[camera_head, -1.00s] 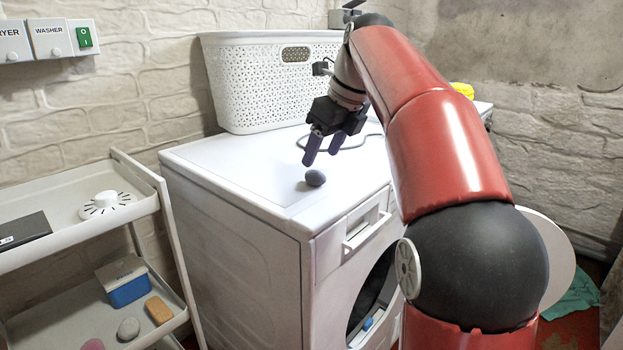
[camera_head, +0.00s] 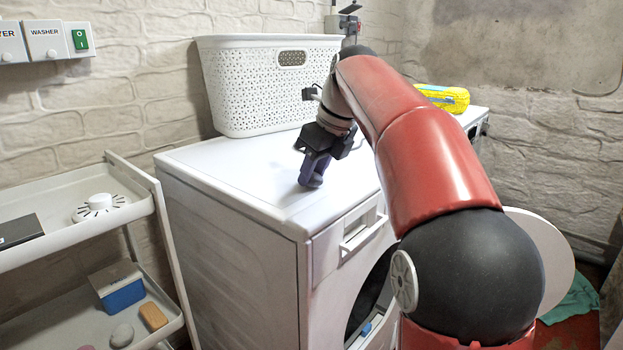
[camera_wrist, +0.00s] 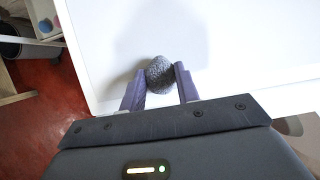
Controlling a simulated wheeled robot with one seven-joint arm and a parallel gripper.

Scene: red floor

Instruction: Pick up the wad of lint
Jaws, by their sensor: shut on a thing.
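The wad of lint (camera_wrist: 160,74) is a small, dark grey, fuzzy ball. In the wrist view it sits between the two purple fingers of my gripper (camera_wrist: 158,83), touching both. It is at the white top of the washing machine (camera_head: 245,180); I cannot tell if it still touches that surface. In the head view my gripper (camera_head: 312,183) points down at the machine top near its front edge, and its fingers hide the lint.
A white perforated basket (camera_head: 250,95) stands at the back of the machine top. A yellow package (camera_head: 450,100) lies behind my arm at the right. A white shelf cart (camera_head: 130,185) with small items stands at the left. The machine top's left part is clear.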

